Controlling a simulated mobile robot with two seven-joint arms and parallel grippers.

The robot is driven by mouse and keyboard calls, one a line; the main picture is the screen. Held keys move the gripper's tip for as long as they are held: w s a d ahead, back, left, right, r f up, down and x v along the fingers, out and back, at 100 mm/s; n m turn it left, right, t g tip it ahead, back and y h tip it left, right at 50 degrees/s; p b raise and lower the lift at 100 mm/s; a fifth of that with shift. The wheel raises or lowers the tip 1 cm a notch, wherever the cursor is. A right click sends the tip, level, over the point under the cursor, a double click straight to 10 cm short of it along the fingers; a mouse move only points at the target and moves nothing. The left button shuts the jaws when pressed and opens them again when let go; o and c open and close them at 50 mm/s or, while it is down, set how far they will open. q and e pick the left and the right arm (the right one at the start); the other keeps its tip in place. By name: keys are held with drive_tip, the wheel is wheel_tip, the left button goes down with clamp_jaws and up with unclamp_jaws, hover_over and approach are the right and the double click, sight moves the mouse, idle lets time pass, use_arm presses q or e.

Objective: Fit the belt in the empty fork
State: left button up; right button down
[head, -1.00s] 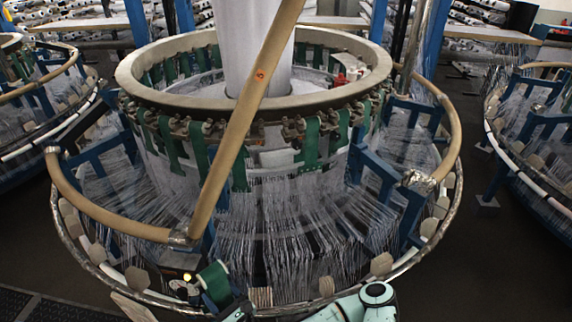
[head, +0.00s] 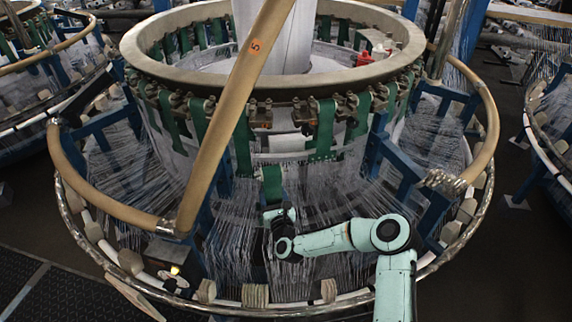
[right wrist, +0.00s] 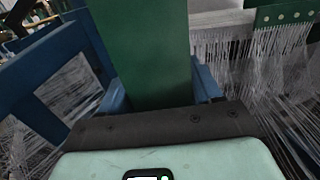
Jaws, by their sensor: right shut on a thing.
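My right gripper (head: 279,212) is shut on a green belt (head: 272,184), which stands up from it in front of the loom's white threads. In the right wrist view the belt (right wrist: 145,50) rises as a wide, flat green strip behind the dark gripper edge; the fingertips are hidden. A fork (head: 262,113) without a belt shows under the big ring, between hanging green belts. The held belt is below this fork and apart from it. My left gripper is out of view.
The ring (head: 270,88) carries several hanging belts, such as one to the right (head: 325,130). A slanting tan tube (head: 225,120) crosses left of the held belt. Blue frame posts (head: 375,150) stand to the right. Fine threads fill the space around the gripper.

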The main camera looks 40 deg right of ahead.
drive_tip(key=w+d+r+m+g+h, duration=0.25)
drive_tip(key=d+r, duration=0.45)
drive_tip(key=r, duration=0.4)
use_arm(q)
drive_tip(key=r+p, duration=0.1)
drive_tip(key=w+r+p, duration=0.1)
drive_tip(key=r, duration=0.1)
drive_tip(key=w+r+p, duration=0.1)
drive_tip(key=p, duration=0.1)
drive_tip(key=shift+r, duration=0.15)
use_arm(e)
drive_tip(key=shift+n+t+h, duration=0.25)
drive_tip(key=shift+t, duration=0.2)
drive_tip(key=x, duration=0.5)
drive_tip(key=shift+w+d, duration=0.15)
drive_tip(key=shift+d, duration=0.25)
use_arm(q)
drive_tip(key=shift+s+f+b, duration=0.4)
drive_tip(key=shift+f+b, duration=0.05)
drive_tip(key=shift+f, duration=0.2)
use_arm(e)
drive_tip(key=shift+r, duration=0.1)
drive_tip(key=shift+w+d, duration=0.1)
drive_tip(key=shift+w, duration=0.15)
